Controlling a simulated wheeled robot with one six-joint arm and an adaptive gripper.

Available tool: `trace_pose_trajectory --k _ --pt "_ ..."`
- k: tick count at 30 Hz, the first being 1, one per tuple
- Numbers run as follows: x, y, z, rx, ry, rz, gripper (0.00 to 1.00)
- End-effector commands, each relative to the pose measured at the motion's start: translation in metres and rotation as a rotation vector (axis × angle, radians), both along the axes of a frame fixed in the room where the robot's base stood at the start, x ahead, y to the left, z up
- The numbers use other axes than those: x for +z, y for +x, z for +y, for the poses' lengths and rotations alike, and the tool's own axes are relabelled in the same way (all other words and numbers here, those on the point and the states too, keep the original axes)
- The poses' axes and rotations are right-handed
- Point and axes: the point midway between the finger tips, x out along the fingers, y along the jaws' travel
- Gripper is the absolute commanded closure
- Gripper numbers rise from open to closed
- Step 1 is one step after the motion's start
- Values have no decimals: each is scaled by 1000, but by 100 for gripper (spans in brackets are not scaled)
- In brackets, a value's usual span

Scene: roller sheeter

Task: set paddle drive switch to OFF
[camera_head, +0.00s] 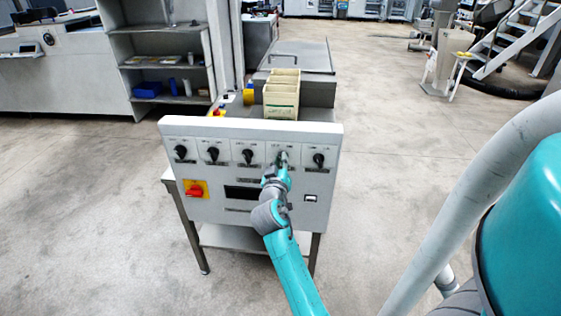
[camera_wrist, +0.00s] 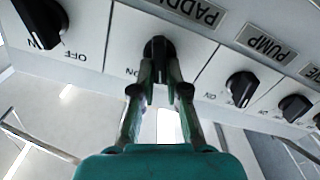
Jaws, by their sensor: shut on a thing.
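The paddle drive switch is a black rotary knob (camera_wrist: 157,46) on a white panel, under a label (camera_wrist: 188,9) whose visible part reads "PADD". In the wrist view my gripper (camera_wrist: 161,76) has its two fingers on either side of this knob, shut on it. An "ON" mark shows at the knob's lower left; its OFF mark is hidden or not readable. In the head view my gripper (camera_head: 282,160) is at the fourth knob from the left on the control panel (camera_head: 230,206), covering most of it. Which mark the knob points at cannot be told.
Similar knobs sit close on both sides, including the pump knob (camera_wrist: 241,88) and a knob (camera_wrist: 42,22) with an "OFF" mark. A red switch (camera_head: 195,189) on yellow is lower left. Beige trays (camera_head: 282,95) stand behind the panel. The floor around is clear.

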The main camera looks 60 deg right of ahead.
Motion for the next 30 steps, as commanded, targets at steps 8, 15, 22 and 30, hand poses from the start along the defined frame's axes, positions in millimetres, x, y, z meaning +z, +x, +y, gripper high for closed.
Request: trace_pose_trajectory --k 8,15,22,30 --pt "-1 0 0 1 1 1 61" --pt "0 0 1 1 0 0 61" --pt "-1 -8 21 2 0 0 61" --pt "-1 -28 71 5 1 1 61"
